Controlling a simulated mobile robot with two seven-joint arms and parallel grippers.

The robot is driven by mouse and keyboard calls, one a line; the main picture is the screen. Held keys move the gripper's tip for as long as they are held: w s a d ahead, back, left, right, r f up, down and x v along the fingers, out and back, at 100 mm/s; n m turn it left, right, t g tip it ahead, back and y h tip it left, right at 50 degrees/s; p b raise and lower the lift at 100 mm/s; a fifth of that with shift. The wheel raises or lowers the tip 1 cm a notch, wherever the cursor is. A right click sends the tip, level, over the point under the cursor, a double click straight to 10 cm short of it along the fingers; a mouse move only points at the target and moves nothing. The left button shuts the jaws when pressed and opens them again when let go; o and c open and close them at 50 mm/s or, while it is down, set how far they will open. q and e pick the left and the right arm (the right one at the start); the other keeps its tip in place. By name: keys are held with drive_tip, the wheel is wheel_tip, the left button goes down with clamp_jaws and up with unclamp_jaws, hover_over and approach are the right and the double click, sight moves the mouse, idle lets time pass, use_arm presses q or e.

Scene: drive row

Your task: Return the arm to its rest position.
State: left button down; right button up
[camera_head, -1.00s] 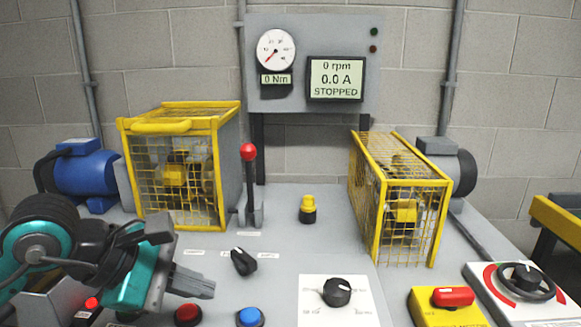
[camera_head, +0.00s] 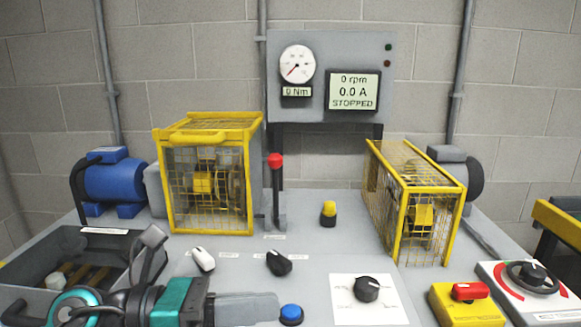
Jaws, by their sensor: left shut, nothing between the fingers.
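My left arm comes in low from the left edge, with teal and black links. My left gripper (camera_head: 268,308) is at the bottom of the picture, left of centre, its grey fingers shut and empty, pointing right. The fingertips lie just left of the blue button (camera_head: 291,314) in the picture; I cannot tell the height between them. The arm covers part of the grey bin and the panel's front left. My right gripper is not in view.
A grey bin (camera_head: 110,243) holds loose parts at left. Behind stand a yellow-caged guard (camera_head: 208,177), a red-knobbed lever (camera_head: 276,190) and a second guard (camera_head: 415,200). A white knob (camera_head: 203,259) and black knobs (camera_head: 366,288) stand on the panel. The screen (camera_head: 353,91) reads STOPPED.

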use_arm(q)
drive_tip(key=w+a+f+n+t+y+p, duration=0.3)
drive_tip(key=n+t, duration=0.4)
drive_tip(key=n, duration=0.7)
drive_tip(key=w+a+f+n+t+y+p, duration=0.1)
drive_tip(key=w+a+n+t+y, duration=0.25)
drive_tip(key=n+t, duration=0.75)
drive_tip(key=s+a+f+n+g+y+p, duration=0.1)
drive_tip(key=s+a+f+n+g+y, duration=0.1)
drive_tip(key=f+n, duration=0.4)
drive_tip(key=s+a+f+n+g+y, duration=0.2)
drive_tip(key=s+f+n+g+y, duration=0.2)
drive_tip(key=f, duration=0.5)
drive_tip(key=s+a+f+n+g+y+p, duration=0.1)
drive_tip(key=s+a+f+n+g+y, duration=0.2)
drive_tip(key=s+f+n, duration=0.4)
drive_tip(key=n+g, duration=0.1)
drive_tip(key=n, duration=0.2)
drive_tip(key=shift+f+p, duration=0.25)
drive_tip(key=shift+p, duration=0.1)
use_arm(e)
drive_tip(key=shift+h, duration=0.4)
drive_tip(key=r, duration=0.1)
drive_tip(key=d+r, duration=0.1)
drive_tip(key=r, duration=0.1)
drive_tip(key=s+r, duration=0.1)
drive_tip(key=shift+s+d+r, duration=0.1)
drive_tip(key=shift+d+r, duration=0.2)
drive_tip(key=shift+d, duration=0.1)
